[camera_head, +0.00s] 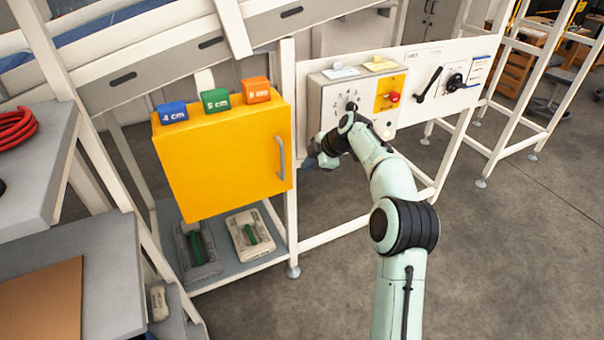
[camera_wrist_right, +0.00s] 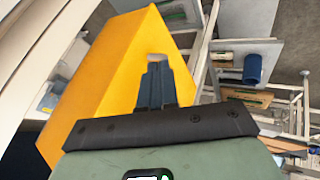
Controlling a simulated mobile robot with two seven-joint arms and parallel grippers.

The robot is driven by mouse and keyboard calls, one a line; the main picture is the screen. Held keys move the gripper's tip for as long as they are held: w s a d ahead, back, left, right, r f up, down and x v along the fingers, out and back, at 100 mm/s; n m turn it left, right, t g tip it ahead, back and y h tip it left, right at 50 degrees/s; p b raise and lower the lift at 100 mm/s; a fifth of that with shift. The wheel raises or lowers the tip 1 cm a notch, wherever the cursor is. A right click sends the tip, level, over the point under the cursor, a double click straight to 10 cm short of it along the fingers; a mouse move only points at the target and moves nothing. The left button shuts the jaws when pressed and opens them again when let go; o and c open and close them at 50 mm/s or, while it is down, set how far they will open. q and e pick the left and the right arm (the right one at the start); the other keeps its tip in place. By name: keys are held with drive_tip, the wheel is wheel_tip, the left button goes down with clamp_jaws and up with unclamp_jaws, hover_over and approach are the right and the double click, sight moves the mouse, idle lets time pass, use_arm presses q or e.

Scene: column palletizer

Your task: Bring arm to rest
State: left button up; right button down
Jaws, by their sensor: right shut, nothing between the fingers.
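My right arm (camera_head: 392,190) reaches out from the lower right of the head view toward the control panel. Its right gripper (camera_head: 313,158) is in front of the panel's lower left part, to the right of the yellow cabinet (camera_head: 222,155). In the right wrist view the fingers (camera_wrist_right: 155,84) are together and hold nothing, with the yellow cabinet (camera_wrist_right: 105,75) behind them. I cannot tell whether the gripper touches anything. My left gripper is not in view.
The control panel (camera_head: 335,101) carries a dial, a red button (camera_head: 393,97) and a black lever (camera_head: 430,84). Blue, green and orange blocks top the cabinet, which has a grey handle (camera_head: 281,157). White frame posts stand close by. Open floor (camera_head: 500,250) lies at right.

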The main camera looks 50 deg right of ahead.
drive_tip(key=v, duration=0.4)
drive_tip(key=shift+d, duration=0.2)
drive_tip(key=shift+f, duration=0.15)
drive_tip(key=w+a+f+m+g, duration=0.1)
drive_tip(key=a+f+m, duration=0.15)
drive_tip(key=f, duration=0.45)
drive_tip(key=w+a+f+m+g+y, duration=0.1)
drive_tip(key=a+f, duration=0.2)
drive_tip(key=f, duration=0.4)
drive_tip(key=w+a+f+m, duration=0.2)
drive_tip(key=a+f, duration=0.1)
drive_tip(key=f, duration=0.4)
drive_tip(key=s+a+f+m+g+y, duration=0.1)
drive_tip(key=s+a+f+m+g, duration=0.2)
drive_tip(key=a+f, duration=1.05)
drive_tip(key=s+a+f+m, duration=0.2)
drive_tip(key=s+a+f, duration=0.4)
drive_tip(key=a+f, duration=0.15)
drive_tip(key=s+a+f+m+g, duration=0.3)
drive_tip(key=s+a+m, duration=0.1)
drive_tip(key=s+a, duration=1.3)
drive_tip(key=s, duration=0.3)
drive_tip(key=shift+s+y+p, duration=0.3)
drive_tip(key=shift+p, duration=0.05)
